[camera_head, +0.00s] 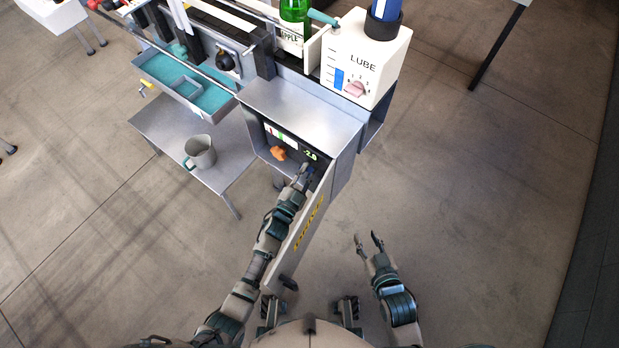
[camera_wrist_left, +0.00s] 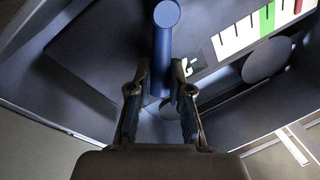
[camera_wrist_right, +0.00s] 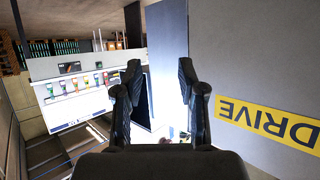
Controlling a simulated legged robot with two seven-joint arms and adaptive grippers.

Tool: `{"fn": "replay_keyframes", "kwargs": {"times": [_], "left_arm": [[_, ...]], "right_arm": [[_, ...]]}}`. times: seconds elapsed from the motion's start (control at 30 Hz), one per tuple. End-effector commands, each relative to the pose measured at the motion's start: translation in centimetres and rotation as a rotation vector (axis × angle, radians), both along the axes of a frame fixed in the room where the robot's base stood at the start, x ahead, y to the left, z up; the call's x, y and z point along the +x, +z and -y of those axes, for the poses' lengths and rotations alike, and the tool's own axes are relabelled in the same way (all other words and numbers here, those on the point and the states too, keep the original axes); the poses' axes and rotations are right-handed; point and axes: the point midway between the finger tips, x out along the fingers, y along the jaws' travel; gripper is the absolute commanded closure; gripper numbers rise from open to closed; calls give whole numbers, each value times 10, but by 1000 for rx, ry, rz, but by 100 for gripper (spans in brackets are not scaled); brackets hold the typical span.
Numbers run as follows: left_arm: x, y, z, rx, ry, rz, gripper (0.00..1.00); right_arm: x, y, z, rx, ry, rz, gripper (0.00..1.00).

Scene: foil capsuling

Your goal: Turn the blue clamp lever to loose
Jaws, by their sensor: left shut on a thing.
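The blue clamp lever (camera_wrist_left: 163,45) shows as a rounded blue bar in the left wrist view, inside the open drive cabinet. My left gripper (camera_wrist_left: 160,88) is shut on the lever's lower part, with one finger on each side. In the head view my left gripper (camera_head: 304,170) reaches into the cabinet, and the hand mostly hides the lever. My right gripper (camera_head: 370,238) is open and empty over the floor, right of the cabinet door; in the right wrist view its fingers (camera_wrist_right: 160,85) are apart with nothing between them.
The cabinet door (camera_head: 304,235) marked DRIVE hangs open beside my left forearm. An orange knob (camera_head: 278,153) and a lit readout (camera_head: 310,154) sit on the panel. A grey mug (camera_head: 200,152) stands on the lower shelf. The white LUBE box (camera_head: 362,60) is on top. Floor at right is clear.

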Motion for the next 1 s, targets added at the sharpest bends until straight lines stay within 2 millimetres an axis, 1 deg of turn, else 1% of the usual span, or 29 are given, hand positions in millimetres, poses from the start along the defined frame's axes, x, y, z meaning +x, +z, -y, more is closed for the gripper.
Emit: {"fn": "replay_keyframes", "kwargs": {"times": [0.03, 0.1, 0.23, 0.4, 0.5, 0.6, 0.7, 0.8, 1.0], "left_arm": [[1, 6, -1, -32, 0, -28, 100], [3, 7, -4, -82, 0, -66, 100], [6, 8, -8, -167, 0, -128, 100], [9, 8, -14, -259, 1, -196, 100], [10, 8, -16, -300, 1, -227, 100], [12, 8, -17, -333, 1, -251, 100], [12, 7, -18, -354, 1, -267, 100], [13, 7, -19, -368, 2, -278, 100], [13, 6, -20, -377, 2, -284, 100]], "right_arm": [[-9, -4, 5, -24, -3, -81, 60], [-26, -18, 12, -56, -7, -209, 60], [-59, -38, 25, -108, -16, -418, 60], [-99, -51, 39, -157, -27, -632, 60], [-118, -55, 45, -178, -31, -725, 60], [-133, -56, 49, -193, -35, -794, 60], [-144, -57, 52, -203, -38, -844, 60], [-150, -57, 54, -210, -39, -874, 60], [-155, -58, 56, -214, -40, -894, 60]]}}
